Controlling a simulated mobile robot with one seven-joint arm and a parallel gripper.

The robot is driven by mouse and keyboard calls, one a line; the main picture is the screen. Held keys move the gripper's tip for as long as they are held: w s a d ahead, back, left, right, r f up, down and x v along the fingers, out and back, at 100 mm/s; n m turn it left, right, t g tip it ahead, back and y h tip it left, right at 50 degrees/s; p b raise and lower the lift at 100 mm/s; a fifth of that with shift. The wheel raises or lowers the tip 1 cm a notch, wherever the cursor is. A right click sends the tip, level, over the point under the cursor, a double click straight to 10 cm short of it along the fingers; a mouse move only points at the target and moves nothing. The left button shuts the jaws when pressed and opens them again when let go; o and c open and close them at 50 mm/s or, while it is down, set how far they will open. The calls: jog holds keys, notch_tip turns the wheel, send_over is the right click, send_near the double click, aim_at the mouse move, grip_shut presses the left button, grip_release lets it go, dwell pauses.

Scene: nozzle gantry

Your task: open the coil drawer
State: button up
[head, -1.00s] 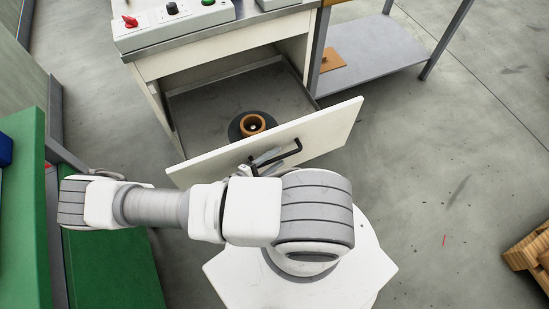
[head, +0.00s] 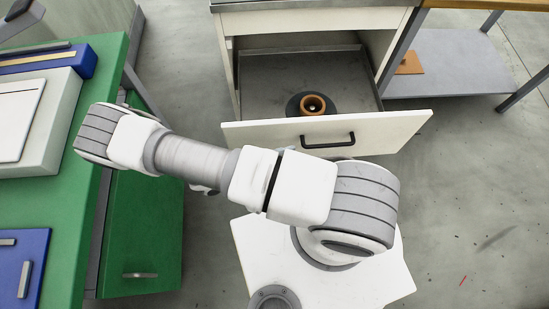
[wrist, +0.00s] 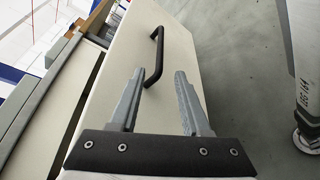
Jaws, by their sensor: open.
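The coil drawer (head: 390,127) is pulled well out of its cabinet, with its white front facing me. A copper-coloured coil (head: 312,104) on a dark round base sits inside it. The drawer's black bar handle (head: 328,140) is clear of any fingers. In the wrist view the drawer front (wrist: 120,85) runs up the picture and the handle (wrist: 158,55) lies ahead of the fingertips. My gripper (wrist: 160,75) is open and empty, its two grey fingers apart from the handle. In the head view my arm hides the gripper.
A green workbench (head: 105,65) with a green cabinet (head: 140,235) below stands at the left, close to my arm. A grey low shelf (head: 450,65) with an orange-brown block (head: 408,63) is at the right. The floor right of the drawer is clear.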

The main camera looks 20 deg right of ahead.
jog(key=shift+v, duration=1.95)
jog(key=w+a+r+m+g+y, duration=0.25)
jog(key=r+y, duration=0.25)
jog(key=r, duration=0.6)
jog(key=w+a+r+m+g+y, duration=0.1)
jog(key=w+r+m+g+y, duration=0.3)
jog(key=r, duration=0.8)
jog(key=s+d+r+t+y+p, duration=0.2)
jog(key=r+t+p, duration=0.1)
jog(key=r, duration=0.8)
jog(key=s+d+r+t+y+p, duration=0.2)
jog(key=s+r+t+p, duration=0.1)
jog(key=r, duration=0.8)
jog(key=s+d+r+t+y+p, duration=0.2)
jog(key=r+p, duration=0.4)
jog(key=r, duration=0.5)
jog(key=shift+s+d+m+t+y, duration=0.15)
jog(key=shift+s+m+t+y, duration=0.4)
jog(key=shift+t, duration=0.7)
